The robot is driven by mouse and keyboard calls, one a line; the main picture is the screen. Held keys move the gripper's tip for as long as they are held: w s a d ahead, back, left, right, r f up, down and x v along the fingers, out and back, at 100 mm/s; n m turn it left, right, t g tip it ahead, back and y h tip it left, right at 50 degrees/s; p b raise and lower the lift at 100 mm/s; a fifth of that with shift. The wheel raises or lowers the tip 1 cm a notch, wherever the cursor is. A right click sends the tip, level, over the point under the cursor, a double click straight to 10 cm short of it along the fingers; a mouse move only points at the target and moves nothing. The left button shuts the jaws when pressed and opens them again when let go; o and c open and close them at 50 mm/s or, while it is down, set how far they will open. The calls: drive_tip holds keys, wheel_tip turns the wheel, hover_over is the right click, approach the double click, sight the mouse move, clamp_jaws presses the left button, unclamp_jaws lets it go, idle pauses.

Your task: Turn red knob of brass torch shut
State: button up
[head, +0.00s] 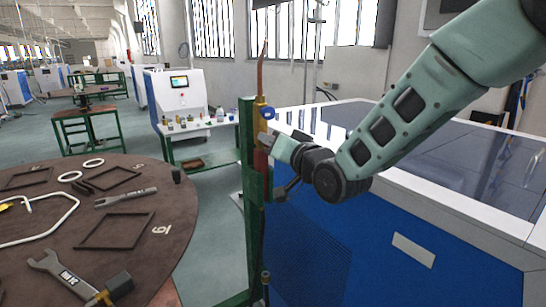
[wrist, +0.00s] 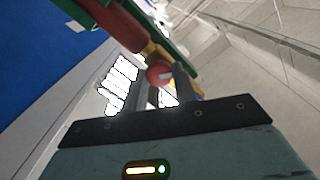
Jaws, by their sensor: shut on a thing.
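The brass torch (head: 261,110) stands upright against a green post, its copper tube pointing up and its red handle (head: 261,162) below. A blue knob (head: 267,113) shows on its upper body. My gripper (head: 267,139) reaches the torch from the right, just below the blue knob. In the wrist view the round red knob (wrist: 158,73) sits between the fingertips of my gripper (wrist: 163,80), which is shut on it. The red knob is hidden behind my gripper in the head view. The torch body (wrist: 149,50) runs diagonally past the fingers.
The green post (head: 248,190) stands right beside the torch. A large blue and white machine (head: 400,245) lies under and behind my arm. A round brown table (head: 150,225) with wrenches and square frames is at the left. Open floor lies between the table and post.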

drive_tip(key=m+b, duration=0.3)
drive_tip(key=m, duration=0.2)
drive_tip(key=m+b, duration=0.3)
drive_tip(key=m, duration=0.3)
drive_tip(key=shift+d+f+m, duration=0.1)
drive_tip(key=shift+f+m, duration=0.1)
drive_tip(key=shift+m, duration=0.1)
idle(0.4)
drive_tip(key=o, duration=1)
drive_tip(key=shift+c, duration=0.2)
drive_tip(key=b+v, duration=0.1)
drive_tip(key=v, duration=1.6)
drive_tip(key=shift+s+d, duration=0.1)
drive_tip(key=shift+d, duration=0.05)
